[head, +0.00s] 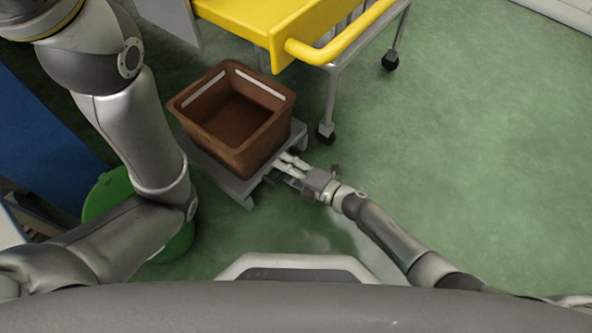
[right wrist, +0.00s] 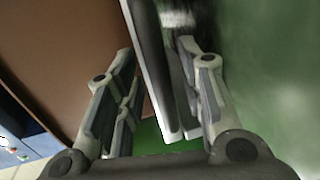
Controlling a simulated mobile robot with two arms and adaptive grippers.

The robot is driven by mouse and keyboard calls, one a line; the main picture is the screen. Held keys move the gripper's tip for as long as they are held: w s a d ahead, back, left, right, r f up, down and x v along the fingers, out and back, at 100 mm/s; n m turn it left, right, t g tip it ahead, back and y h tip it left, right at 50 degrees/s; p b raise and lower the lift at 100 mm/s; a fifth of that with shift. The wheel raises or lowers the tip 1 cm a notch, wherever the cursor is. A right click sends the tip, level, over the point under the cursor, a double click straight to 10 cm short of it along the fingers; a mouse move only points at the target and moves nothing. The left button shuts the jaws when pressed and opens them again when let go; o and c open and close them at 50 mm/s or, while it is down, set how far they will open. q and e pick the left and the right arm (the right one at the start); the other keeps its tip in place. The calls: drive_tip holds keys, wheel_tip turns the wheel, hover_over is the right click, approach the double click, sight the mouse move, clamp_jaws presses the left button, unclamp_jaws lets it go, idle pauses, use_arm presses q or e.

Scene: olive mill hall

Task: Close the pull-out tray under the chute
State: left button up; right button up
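The pull-out tray (head: 228,185) is a flat grey platform low over the floor, out in front of the yellow machine part (head: 265,22). A brown open crate (head: 232,158) stands on it and looks empty. My right gripper (head: 287,165) is at the tray's near right edge. In the right wrist view a grey edge strip (right wrist: 150,65), seemingly the tray's, runs between the fingers of my right gripper (right wrist: 157,50). A gap shows beside the left finger, so the gripper looks open around the strip. My left gripper is out of view; only its arm shows at left.
A yellow-railed frame (head: 345,38) on black castors (head: 325,133) stands behind and right of the tray. A green round bin (head: 108,193) is at left, partly behind my left arm. A blue surface (head: 45,140) lies further left. The green floor at right is clear.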

drive_tip(key=v, duration=1.1)
drive_tip(key=shift+s+d, duration=0.25)
drive_tip(key=shift+d, duration=0.05)
